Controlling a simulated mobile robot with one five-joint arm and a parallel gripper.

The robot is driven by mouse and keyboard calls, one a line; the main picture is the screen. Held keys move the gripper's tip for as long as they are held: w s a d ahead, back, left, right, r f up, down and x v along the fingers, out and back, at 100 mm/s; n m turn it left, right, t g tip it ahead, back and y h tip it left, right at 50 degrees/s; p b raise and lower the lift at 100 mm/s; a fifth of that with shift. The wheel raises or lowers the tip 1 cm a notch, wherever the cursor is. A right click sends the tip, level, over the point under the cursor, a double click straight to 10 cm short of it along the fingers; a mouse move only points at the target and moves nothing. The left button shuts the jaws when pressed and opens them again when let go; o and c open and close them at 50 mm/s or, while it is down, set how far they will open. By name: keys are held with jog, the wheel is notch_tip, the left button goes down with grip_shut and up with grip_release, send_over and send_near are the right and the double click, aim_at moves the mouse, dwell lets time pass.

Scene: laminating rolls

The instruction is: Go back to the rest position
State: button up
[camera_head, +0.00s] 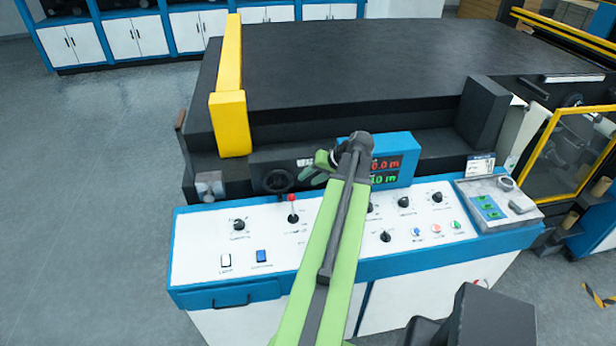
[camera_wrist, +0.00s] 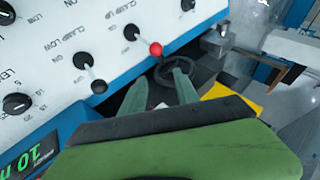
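My gripper (camera_head: 318,168) is at the end of my green arm, which stretches over the control panel (camera_head: 195,245) of the machine. In the wrist view, the two green fingers of my gripper (camera_wrist: 160,78) stand apart with nothing seen between them. A lever with a red knob (camera_head: 292,198) stands on the panel, left of my arm; it also shows in the wrist view (camera_wrist: 155,48), beyond the fingertips. A dark handwheel (camera_head: 278,181) is behind the panel, near the fingers in both views (camera_wrist: 205,68).
A blue display box (camera_head: 402,146) with red and green digits stands right behind my arm. Several black dials and levers rise from the panel. A yellow bar (camera_head: 230,90) and a dark machine bed (camera_head: 370,60) lie behind. The floor at the left (camera_head: 90,200) is clear.

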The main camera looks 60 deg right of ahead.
jog(key=w+a+f+n+g+y+b, duration=0.1)
jog(key=w+a+f+n+y+b, duration=0.15)
jog(key=w+a, duration=0.8)
jog(key=w+a+f+n+y+b, duration=0.1)
jog(key=w+a+f+n+b, duration=0.15)
jog(key=w+a, duration=0.8)
jog(key=w+a+f+n+g+y+b, duration=0.1)
jog(key=w+a+f+n+b, duration=0.15)
jog(key=w+a, duration=0.4)
jog(key=w+a+f+n+g+b, duration=0.1)
jog(key=w+a+f+n+g, duration=0.2)
jog(key=a, duration=0.7)
jog(key=s+a+f+n+g+h+b, duration=0.1)
jog(key=a+f+n+b, duration=0.15)
jog(key=a, duration=1.05)
jog(key=a+f+n+g+h+b, duration=0.1)
jog(key=a+f, duration=0.3)
jog(key=a, duration=0.8)
jog(key=s+d, duration=0.1)
jog(key=d+m+h, duration=0.1)
jog(key=s+d+g+h, duration=0.1)
jog(key=shift+s+d+f+m, duration=0.2)
jog(key=shift+s+f+m, duration=0.1)
jog(key=shift+f+m, duration=0.1)
